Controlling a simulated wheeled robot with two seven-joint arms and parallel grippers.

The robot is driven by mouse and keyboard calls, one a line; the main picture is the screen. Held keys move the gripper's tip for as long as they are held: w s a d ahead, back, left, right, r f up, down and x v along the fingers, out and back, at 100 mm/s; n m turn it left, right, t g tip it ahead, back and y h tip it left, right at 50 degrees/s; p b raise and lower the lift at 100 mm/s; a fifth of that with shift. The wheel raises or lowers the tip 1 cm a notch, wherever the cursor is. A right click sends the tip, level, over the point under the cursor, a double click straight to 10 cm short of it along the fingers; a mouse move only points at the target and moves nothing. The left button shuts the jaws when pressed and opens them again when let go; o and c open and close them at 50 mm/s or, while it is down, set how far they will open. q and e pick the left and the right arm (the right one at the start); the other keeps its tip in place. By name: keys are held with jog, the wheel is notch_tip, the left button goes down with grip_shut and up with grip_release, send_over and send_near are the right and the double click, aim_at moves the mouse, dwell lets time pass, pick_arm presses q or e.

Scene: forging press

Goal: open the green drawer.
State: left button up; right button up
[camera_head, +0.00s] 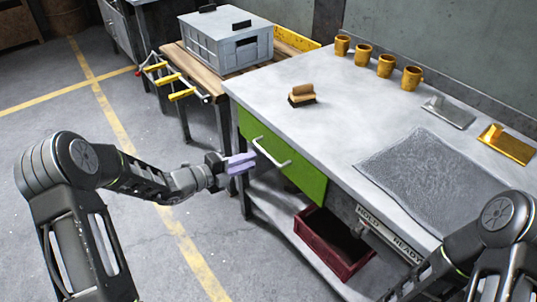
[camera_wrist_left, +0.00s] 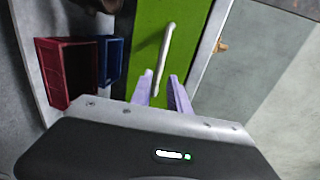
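The green drawer (camera_head: 307,182) sits under the grey worktop, its front about flush with the table's side, so it looks shut. Its pale bar handle (camera_head: 268,153) runs along the front; in the left wrist view the handle (camera_wrist_left: 169,42) stands out on the green face (camera_wrist_left: 148,25). My left gripper (camera_head: 240,163), with lilac fingers, is just in front of the drawer near the left end of the handle. In the left wrist view its fingers (camera_wrist_left: 162,88) are apart, with the handle's near end seen between them; contact cannot be told. My right gripper is out of view.
A red bin (camera_head: 335,243) stands on the shelf below the drawer; a blue bin (camera_wrist_left: 111,60) shows beside it in the wrist view. A brown-handled block (camera_head: 302,95), a grey mat (camera_head: 430,180) and several yellow mugs (camera_head: 386,66) are on the worktop.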

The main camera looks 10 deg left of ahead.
aim_at(268, 155)
pick_arm(q)
jog(key=x, duration=0.7)
jog(key=shift+w+d+f+b, duration=0.1)
jog(key=shift+w+d+b, duration=0.15)
jog(key=shift+b, duration=0.15)
jog(key=shift+c, duration=0.5)
grip_shut()
dwell(0.8)
